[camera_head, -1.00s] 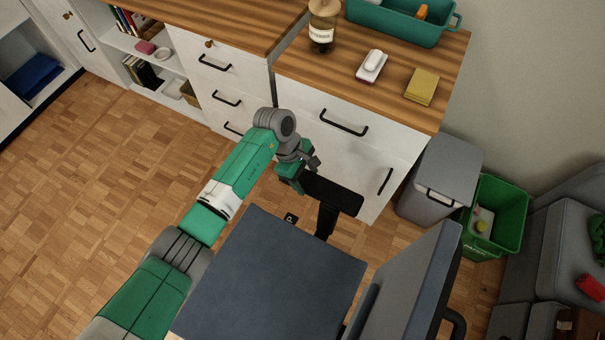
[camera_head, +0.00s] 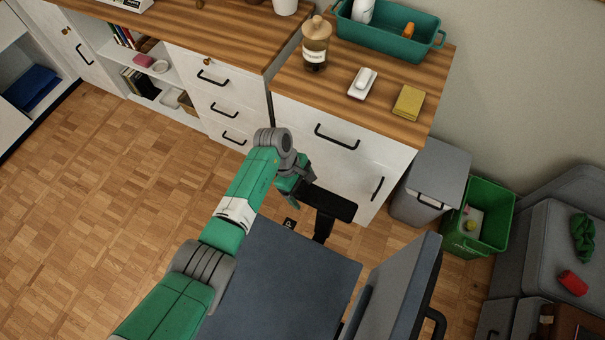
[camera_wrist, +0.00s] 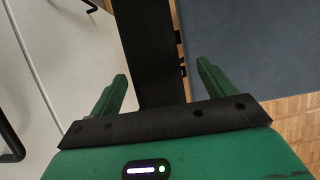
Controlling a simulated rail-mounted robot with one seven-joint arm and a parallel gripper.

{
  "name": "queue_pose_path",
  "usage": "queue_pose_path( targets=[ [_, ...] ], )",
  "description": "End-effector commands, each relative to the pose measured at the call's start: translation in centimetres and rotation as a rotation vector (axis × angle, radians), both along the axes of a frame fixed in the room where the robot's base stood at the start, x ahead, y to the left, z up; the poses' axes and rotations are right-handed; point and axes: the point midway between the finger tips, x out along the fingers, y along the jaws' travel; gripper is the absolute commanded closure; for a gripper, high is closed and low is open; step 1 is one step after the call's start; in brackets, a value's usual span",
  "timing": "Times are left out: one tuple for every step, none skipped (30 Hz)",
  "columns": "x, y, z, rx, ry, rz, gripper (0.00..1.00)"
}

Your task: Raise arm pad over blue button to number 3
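The office chair has a dark blue-grey seat (camera_head: 275,285) and a grey backrest (camera_head: 395,295). Its black arm pad (camera_head: 330,204) sits on a black post (camera_head: 323,228) on the cabinet side. My gripper (camera_head: 294,191) is at the left end of the pad. In the wrist view my gripper (camera_wrist: 162,72) is open, and the black arm pad (camera_wrist: 154,45) runs between its two green fingers. Gaps show beside the pad, so no grip is seen. A small dark tag with a white mark (camera_head: 289,223) shows left of the post. I cannot make out a blue button or number 3.
White cabinets (camera_head: 315,150) with black handles stand close behind the pad. A grey bin (camera_head: 430,182) and a green bin (camera_head: 479,215) stand to the right. The parquet floor (camera_head: 110,200) is free at left.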

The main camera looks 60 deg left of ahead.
Motion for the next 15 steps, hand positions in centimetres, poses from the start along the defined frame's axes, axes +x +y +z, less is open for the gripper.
queue_pose_path(
  targets=[
    [0.0, 0.0, 0.0, 0.001, -0.001, 0.0, 0.18],
    [0.0, 0.0, 0.0, 0.001, -0.001, 0.0, 0.18],
    [0.0, 0.1, 0.1, 0.001, -0.001, 0.0, 0.18],
    [0.0, 0.1, 0.3, 0.001, -0.001, 0.001, 0.18],
    [-0.1, 0.2, 0.6, 0.001, -0.001, 0.001, 0.18],
    [-0.1, 0.4, 1.3, 0.002, -0.002, 0.001, 0.18],
    [-0.2, 0.5, 1.8, 0.002, -0.004, 0.002, 0.18],
    [-0.4, 0.7, 2.5, 0.001, -0.003, 0.002, 0.18],
    [-0.6, 1.0, 3.3, 0.003, -0.004, 0.002, 0.18],
    [-0.8, 1.2, 3.9, 0.002, -0.003, 0.002, 0.18],
    [-0.9, 1.4, 4.4, 0.002, -0.003, 0.002, 0.18],
    [-1.1, 1.6, 5.1, 0.001, -0.004, 0.002, 0.18],
    [-1.2, 1.7, 5.6, 0.001, -0.002, 0.002, 0.18],
    [-1.3, 1.9, 6.0, 0.001, -0.002, 0.002, 0.18],
    [-1.5, 2.1, 6.5, 0.001, -0.001, 0.001, 0.18]
  ],
)
